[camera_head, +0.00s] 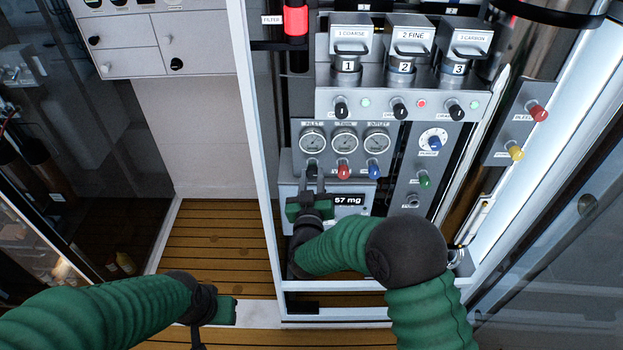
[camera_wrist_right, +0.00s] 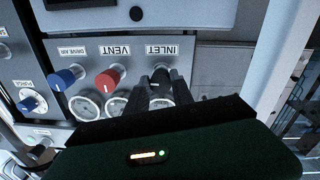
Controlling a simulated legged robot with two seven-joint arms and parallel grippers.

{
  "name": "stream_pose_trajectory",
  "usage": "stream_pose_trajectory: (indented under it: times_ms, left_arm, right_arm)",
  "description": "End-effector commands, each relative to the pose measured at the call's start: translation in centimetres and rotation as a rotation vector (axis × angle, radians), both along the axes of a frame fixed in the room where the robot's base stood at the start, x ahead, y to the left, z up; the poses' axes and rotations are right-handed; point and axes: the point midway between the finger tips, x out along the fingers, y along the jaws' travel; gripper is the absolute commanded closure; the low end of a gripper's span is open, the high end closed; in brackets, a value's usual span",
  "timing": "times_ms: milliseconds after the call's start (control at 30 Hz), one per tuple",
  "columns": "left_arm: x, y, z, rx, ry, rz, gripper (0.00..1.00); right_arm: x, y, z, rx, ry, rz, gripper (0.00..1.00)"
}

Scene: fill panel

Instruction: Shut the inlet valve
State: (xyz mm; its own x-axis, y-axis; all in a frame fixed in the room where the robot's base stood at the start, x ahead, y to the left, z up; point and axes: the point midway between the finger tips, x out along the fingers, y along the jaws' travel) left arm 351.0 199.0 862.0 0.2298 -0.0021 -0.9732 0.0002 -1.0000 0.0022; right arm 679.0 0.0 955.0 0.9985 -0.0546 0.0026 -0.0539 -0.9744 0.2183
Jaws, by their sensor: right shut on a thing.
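The inlet valve is the leftmost of three knobs under the gauges. Its INLET label (camera_wrist_right: 163,50) shows in the right wrist view; the knob itself is mostly hidden by my fingers. My right gripper (camera_head: 313,176) reaches up to the panel from below and is shut on that knob; its dark fingers (camera_wrist_right: 161,86) also show in the right wrist view. The red vent knob (camera_head: 343,172) and blue drive air knob (camera_head: 374,172) stand beside it, clear of the fingers. My left gripper (camera_head: 212,308) is low at the left, away from the panel; its jaws are not clear.
Round gauges (camera_head: 345,138) sit just above the knobs. A pale frame post (camera_head: 256,150) runs close on the left.

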Motion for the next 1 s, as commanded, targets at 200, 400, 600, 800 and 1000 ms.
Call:
stream_pose_trajectory:
  times_ms: [200,400,600,800,1000]
  left_arm:
    - [0.0,0.0,-1.0,0.0,0.0,0.0,0.64]
    - [0.0,0.0,-2.2,0.0,0.0,0.0,0.64]
    - [0.0,0.0,-3.5,0.0,0.0,0.0,0.64]
    - [0.0,0.0,-4.9,0.0,0.0,0.0,0.64]
    - [0.0,0.0,-6.4,0.0,0.0,0.0,0.64]
  right_arm:
    - [-0.2,0.3,-0.8,0.118,0.012,0.006,1.0]
    - [-0.2,0.4,-0.9,0.288,0.013,0.008,1.0]
    - [-0.2,0.5,-1.1,0.48,0.016,0.006,1.0]
    - [-0.2,0.5,-1.1,0.671,0.015,0.005,1.0]
    - [-0.2,0.5,-1.1,0.861,0.015,0.005,1.0]
